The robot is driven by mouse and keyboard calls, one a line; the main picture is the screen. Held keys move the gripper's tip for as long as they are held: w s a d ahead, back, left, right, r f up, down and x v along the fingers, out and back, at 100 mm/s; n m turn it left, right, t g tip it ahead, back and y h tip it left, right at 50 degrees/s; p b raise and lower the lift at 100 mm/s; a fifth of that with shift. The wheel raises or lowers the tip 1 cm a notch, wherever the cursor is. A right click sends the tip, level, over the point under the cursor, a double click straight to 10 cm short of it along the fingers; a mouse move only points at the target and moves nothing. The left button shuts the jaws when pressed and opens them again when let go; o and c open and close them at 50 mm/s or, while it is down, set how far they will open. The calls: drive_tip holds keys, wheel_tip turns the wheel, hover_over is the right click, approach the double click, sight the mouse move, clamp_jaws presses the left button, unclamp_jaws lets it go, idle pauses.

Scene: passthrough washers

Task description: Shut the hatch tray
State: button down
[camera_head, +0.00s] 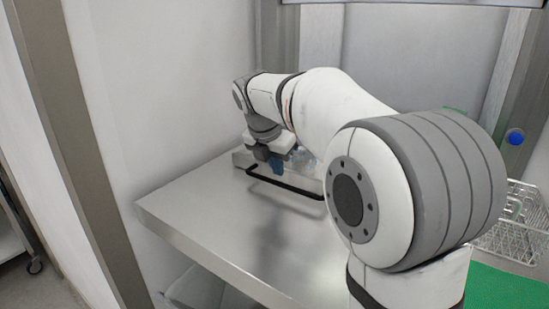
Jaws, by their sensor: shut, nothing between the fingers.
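The hatch tray (241,158) shows as a low metal front with a long black bar handle (284,183), at the back of a steel worktop. My arm hides most of the tray and its right side, so how far it stands out cannot be told. Some clear, glassy items (304,157) show just behind the handle. My gripper (269,164) points down at the left part of the tray front, close above the handle's left end. It is shut and holds nothing. Whether it touches the tray cannot be told.
The steel worktop (180,207) is bare in front of the handle. A white wall (165,90) stands close on the left. A wire basket (515,225) and a green mat (500,288) lie at the right. A clear bin (195,288) sits below the worktop.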

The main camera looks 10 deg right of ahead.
sight(282, 189)
drive_tip(key=x, duration=0.4)
drive_tip(key=shift+w+d+f, duration=0.1)
drive_tip(key=shift+d+f, duration=0.1)
drive_tip(key=shift+f, duration=0.15)
drive_tip(key=shift+r, duration=0.1)
